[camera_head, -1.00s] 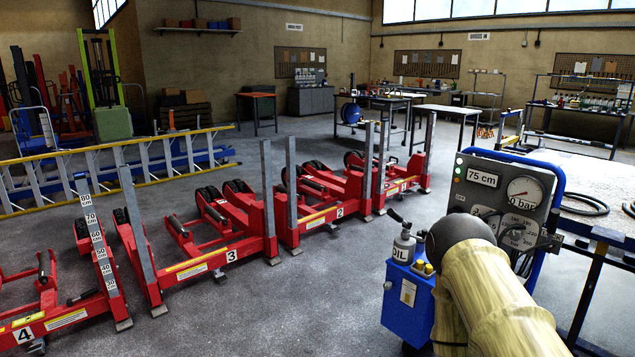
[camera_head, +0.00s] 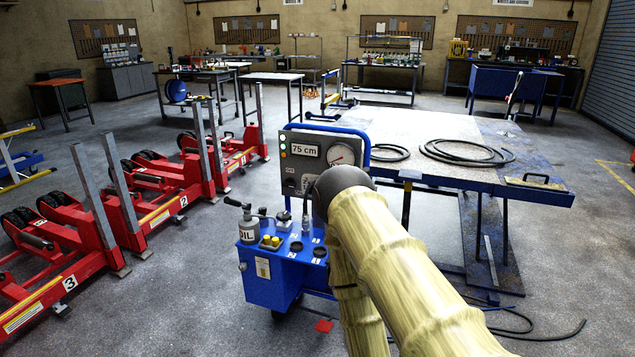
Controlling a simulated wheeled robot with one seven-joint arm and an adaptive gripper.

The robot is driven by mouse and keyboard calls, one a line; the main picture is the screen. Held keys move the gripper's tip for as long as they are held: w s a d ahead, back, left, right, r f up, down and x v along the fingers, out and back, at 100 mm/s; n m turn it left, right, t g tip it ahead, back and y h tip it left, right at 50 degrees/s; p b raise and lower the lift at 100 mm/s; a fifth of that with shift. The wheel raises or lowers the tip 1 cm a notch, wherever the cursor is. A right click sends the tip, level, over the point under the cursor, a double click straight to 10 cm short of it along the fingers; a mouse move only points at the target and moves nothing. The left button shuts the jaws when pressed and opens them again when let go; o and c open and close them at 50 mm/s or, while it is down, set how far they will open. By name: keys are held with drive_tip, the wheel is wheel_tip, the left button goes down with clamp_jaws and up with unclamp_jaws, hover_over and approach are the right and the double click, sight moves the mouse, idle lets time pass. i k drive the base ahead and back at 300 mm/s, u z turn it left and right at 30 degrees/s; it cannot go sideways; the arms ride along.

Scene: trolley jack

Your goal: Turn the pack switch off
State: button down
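The blue hydraulic pack (camera_head: 268,290) stands on the floor at the centre of the head view. Its grey upright panel (camera_head: 313,138) carries a "75 cm" display (camera_head: 305,151), a round gauge (camera_head: 341,153) and small lamps at its left edge, one glowing green. The dark ball-shaped joint and pale links of my arm cover the panel's lower right part. I cannot make out the pack switch. My gripper is hidden behind my arm, so I cannot see whether it touches the panel.
An oil can (camera_head: 248,227) and a lever stand on the pack's top. Red numbered lifting columns (camera_head: 160,215) stand at the left. A platform (camera_head: 450,185) with coiled black hoses (camera_head: 466,153) is behind and right of the pack. A hose lies on the floor at lower right.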

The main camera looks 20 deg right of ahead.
sight(290, 183)
drive_tip(key=z, duration=0.4)
drive_tip(key=k, duration=0.5)
drive_tip(key=u, duration=0.7)
drive_tip(key=i, duration=1.4)
drive_tip(key=z, duration=0.5)
